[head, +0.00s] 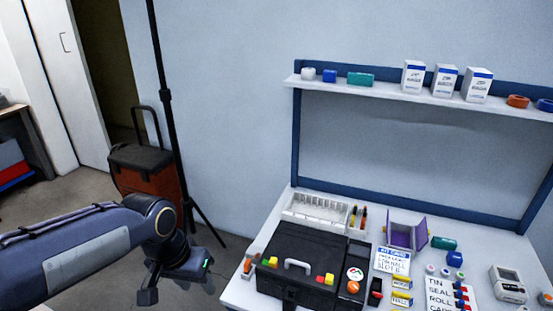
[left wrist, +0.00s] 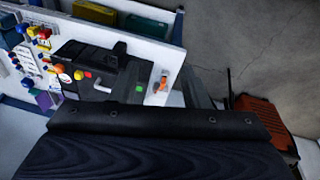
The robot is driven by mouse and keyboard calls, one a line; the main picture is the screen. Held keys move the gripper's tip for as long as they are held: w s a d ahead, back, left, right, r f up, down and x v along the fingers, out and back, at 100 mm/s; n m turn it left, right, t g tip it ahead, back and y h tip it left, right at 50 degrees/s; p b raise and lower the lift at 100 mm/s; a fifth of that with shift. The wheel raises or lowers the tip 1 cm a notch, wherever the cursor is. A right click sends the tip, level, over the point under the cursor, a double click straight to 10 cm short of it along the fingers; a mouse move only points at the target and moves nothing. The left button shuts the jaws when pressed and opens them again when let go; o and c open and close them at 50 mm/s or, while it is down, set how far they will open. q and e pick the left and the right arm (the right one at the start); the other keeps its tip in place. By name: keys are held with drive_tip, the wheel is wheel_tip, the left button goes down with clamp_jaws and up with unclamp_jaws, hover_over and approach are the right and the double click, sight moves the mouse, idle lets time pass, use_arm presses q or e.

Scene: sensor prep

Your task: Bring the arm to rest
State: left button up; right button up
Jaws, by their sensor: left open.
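My left arm (head: 75,250) comes in from the left in the head view. My left gripper (head: 178,284) is open and empty, hanging over the floor just left of the workbench (head: 237,290). It is apart from the bench and from the black case (head: 305,252) on it. In the left wrist view a dark part of my own arm fills the bottom, and the black case (left wrist: 85,57) shows beyond it. My right gripper is in neither view.
An orange and black wheeled box (head: 148,180) and a black stand pole (head: 163,90) are behind my left arm. A white tray (head: 315,212), a purple folder (head: 405,232) and small parts crowd the bench. A shelf (head: 390,92) holds boxes above.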

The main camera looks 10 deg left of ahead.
use_arm(q)
drive_tip(key=s+d+r+n+t+h+p, duration=0.1)
drive_tip(key=s+r+p, duration=0.2)
drive_tip(key=s, duration=0.3)
drive_tip(key=s+d+r+n+t+h+p, duration=0.1)
drive_tip(key=s+d+r+t+p, duration=0.1)
drive_tip(key=s, duration=0.4)
drive_tip(key=shift+r+t+p, duration=0.3)
drive_tip(key=shift+r+p, duration=0.45)
drive_tip(key=shift+r, duration=0.15)
